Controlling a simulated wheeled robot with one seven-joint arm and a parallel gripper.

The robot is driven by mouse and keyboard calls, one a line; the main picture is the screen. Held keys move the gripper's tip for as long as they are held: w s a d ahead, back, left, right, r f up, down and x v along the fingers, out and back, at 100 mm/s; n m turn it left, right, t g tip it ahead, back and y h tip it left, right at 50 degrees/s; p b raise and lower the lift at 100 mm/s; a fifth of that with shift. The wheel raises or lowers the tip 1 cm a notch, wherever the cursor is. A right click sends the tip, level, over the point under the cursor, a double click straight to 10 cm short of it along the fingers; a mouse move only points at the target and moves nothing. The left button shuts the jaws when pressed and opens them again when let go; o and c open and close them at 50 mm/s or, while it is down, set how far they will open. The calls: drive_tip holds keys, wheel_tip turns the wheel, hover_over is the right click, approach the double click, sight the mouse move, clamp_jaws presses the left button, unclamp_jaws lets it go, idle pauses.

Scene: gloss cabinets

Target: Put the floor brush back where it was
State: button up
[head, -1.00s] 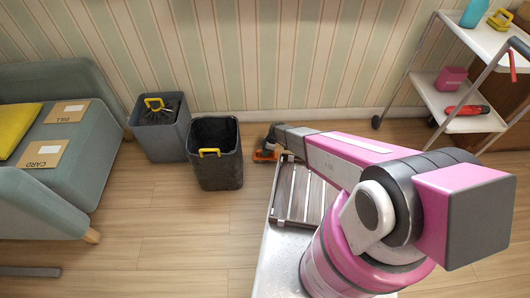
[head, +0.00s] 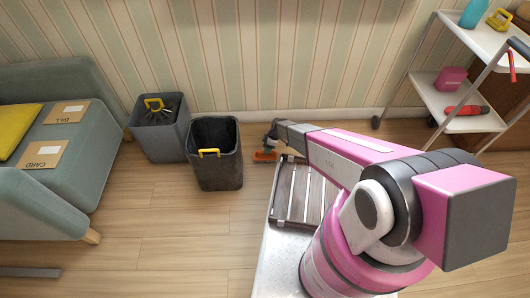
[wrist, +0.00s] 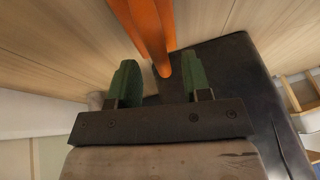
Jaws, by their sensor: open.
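The floor brush (head: 264,156), an orange thing, is on the floor by the wall, right of the black bin. In the wrist view an orange forked part (wrist: 150,25), likely its handle, comes down from the top edge. Its lower end reaches between the green fingertips of my gripper (wrist: 159,72). The fingers stand apart and I cannot tell whether either touches it. In the head view my gripper (head: 270,142) is low, right above the brush, and partly hides it. The brush's bristles are not clear to see.
A black bin (head: 218,172) with a yellow clip stands left of my gripper. A grey bin (head: 163,142) holding a dark spiky thing is beside it. A sofa (head: 55,145) is at left, a white trolley (head: 440,105) at right. Floor in front of the bins is clear.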

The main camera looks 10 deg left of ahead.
drive_tip(key=s+d+r+m+t+h, duration=0.1)
drive_tip(key=d+r+m, duration=0.2)
drive_tip(key=d+r, duration=0.55)
drive_tip(key=d+r+m, duration=0.3)
drive_tip(key=d+r, duration=0.2)
drive_tip(key=r, duration=0.7)
drive_tip(key=s+d+r+m+t+h, duration=0.1)
drive_tip(key=d+r+m, duration=0.3)
drive_tip(key=d+r, duration=0.45)
drive_tip(key=s+d+r+m+h, duration=0.1)
drive_tip(key=s+d+r+m, duration=0.4)
drive_tip(key=r, duration=0.3)
drive_tip(key=s+d+r+m+t, duration=0.1)
drive_tip(key=s+d+r+m, duration=0.4)
drive_tip(key=d+r, duration=0.3)
drive_tip(key=shift+d+r+h, duration=0.2)
drive_tip(key=shift+r+h, duration=0.2)
drive_tip(key=shift+r, duration=0.4)
